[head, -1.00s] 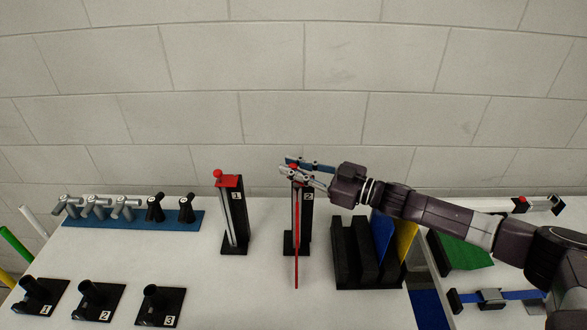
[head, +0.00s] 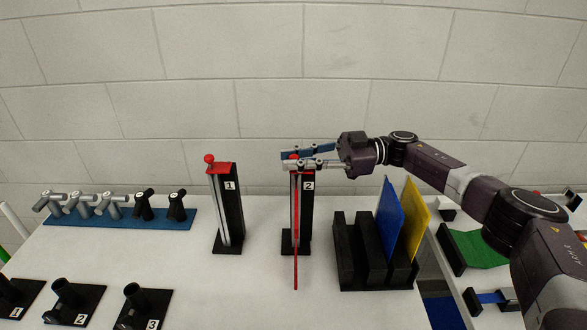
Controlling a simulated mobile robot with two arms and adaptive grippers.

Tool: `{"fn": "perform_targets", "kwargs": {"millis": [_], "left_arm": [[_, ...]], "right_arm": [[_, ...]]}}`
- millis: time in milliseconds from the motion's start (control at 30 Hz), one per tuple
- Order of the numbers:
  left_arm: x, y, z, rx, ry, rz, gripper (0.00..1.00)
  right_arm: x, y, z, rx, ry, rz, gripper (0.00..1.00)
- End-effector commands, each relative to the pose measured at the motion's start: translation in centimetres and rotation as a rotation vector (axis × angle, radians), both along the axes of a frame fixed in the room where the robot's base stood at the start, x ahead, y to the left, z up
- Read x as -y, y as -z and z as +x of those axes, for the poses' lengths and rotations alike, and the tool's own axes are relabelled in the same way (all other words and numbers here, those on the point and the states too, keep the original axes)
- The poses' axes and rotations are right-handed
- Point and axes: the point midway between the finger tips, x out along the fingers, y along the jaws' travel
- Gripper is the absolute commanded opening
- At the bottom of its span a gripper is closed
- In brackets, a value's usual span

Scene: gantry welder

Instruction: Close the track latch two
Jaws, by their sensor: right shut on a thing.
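Track latch two is the upright black post with the white label 2 (head: 308,186), standing on the table. A long thin red bar (head: 296,260) runs down its front and reaches below its base. A red knob (head: 294,157) shows at the top of the latch. My right gripper (head: 289,160) comes in from the right at the top of the latch. Its fingers are shut around the red knob and partly hide it and the top of the post. My left gripper is not in view.
Latch one (head: 229,205), with a red top and knob, stands to the left. A black rack (head: 375,275) with blue and yellow plates stands close on the right, under my arm. A blue strip (head: 120,218) with several handles lies at left. The table between is clear.

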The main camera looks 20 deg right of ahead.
Motion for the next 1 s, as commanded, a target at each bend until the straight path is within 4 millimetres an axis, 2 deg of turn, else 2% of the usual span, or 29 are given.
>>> {"fn": "perform_targets", "kwargs": {"millis": [133,633,667,800,1000], "left_arm": [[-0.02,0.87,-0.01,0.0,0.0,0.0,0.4],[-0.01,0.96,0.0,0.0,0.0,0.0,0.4],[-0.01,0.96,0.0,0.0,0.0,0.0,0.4],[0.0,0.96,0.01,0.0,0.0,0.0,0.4],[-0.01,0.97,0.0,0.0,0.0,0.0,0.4]], "right_arm": [[-0.01,-0.12,-0.04,0.004,-0.027,0.004,0.0],[0.0,-0.31,-0.16,0.004,-0.041,0.005,0.0],[-0.01,-0.31,-0.16,0.004,-0.041,0.005,0.19],[-0.01,-0.22,-0.17,0.002,-0.041,0.004,0.34],[0.0,-0.12,-0.17,0.001,-0.04,0.002,0.34]]}}
